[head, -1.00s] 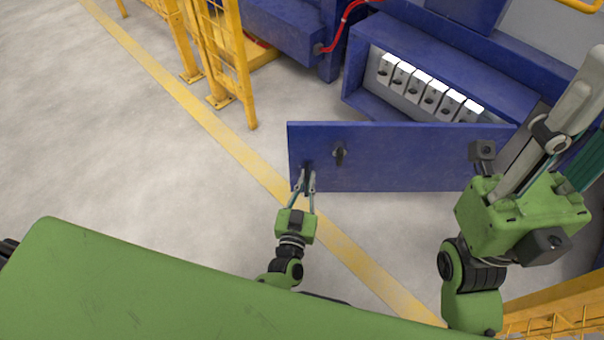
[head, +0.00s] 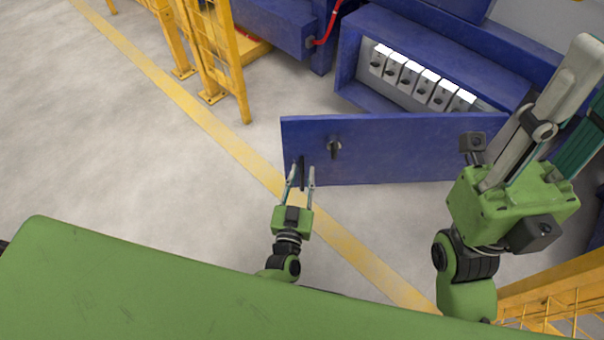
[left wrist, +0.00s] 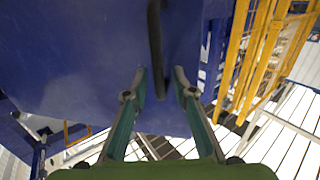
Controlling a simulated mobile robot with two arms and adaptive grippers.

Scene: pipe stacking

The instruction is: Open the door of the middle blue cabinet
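The blue cabinet (head: 437,43) stands at the upper right in the head view, and its front is open. Its blue door (head: 400,150) is swung out toward me, with a dark latch knob (head: 334,148) and a black bar handle (head: 302,172) near its free left edge. My left gripper (head: 301,174) is at the handle with its fingers apart, one on each side. In the left wrist view the handle (left wrist: 156,40) runs between the spread fingers (left wrist: 160,82), with gaps visible beside it. My right gripper is raised at the right edge, partly cut off.
A row of grey switch boxes (head: 421,88) sits inside the cabinet. A yellow fence (head: 215,55) stands at upper left, another yellow railing (head: 560,300) at lower right. A red cable (head: 331,22) hangs beside the cabinet. The grey floor left of the door is clear.

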